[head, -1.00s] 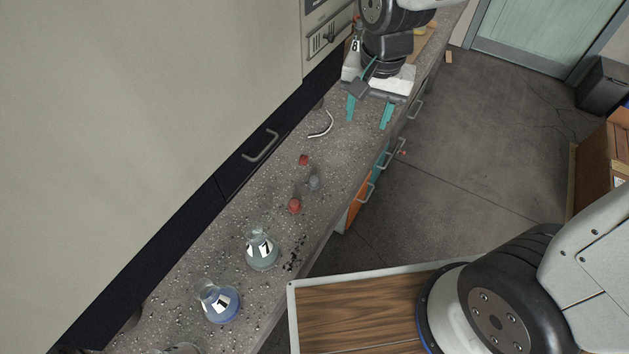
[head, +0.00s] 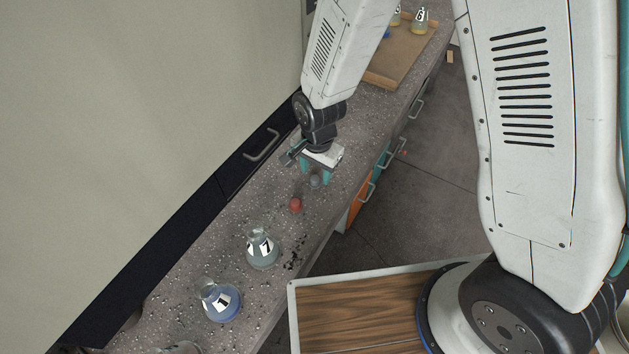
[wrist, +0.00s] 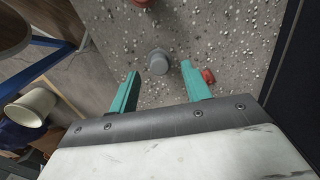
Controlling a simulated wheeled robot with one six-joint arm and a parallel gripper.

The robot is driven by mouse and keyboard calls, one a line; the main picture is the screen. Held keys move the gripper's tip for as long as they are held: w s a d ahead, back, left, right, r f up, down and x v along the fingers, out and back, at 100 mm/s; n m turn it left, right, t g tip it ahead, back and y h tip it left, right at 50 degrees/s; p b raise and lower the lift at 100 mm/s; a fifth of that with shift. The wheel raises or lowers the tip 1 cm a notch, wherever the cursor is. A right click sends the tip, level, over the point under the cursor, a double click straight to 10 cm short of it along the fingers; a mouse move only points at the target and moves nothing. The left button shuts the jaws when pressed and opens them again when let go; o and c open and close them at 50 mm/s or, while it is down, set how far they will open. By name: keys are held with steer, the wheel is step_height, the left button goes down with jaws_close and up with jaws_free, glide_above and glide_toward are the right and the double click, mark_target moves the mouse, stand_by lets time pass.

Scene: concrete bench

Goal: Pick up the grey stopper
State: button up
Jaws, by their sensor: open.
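The grey stopper (head: 315,181) stands on the concrete bench in the head view, just in front of my gripper. In the wrist view the grey stopper (wrist: 158,62) lies a little beyond the fingertips, roughly centred in the gap between them. My gripper (head: 314,177) has two teal fingers, spread apart and empty, pointing down at the bench. The fingers also show in the wrist view (wrist: 158,72). I cannot tell the exact height of the fingertips above the bench.
A red stopper (head: 295,205) stands close in front of the grey one. Another red stopper (wrist: 208,76) is beside the right finger in the wrist view. Two labelled flasks, one greenish (head: 262,252) and one blue (head: 220,303), stand nearer. A wooden tray (head: 385,78) lies farther back.

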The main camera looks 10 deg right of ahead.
step_height(320, 180, down, 2)
jaws_close()
steer(key=shift+r, duration=0.2)
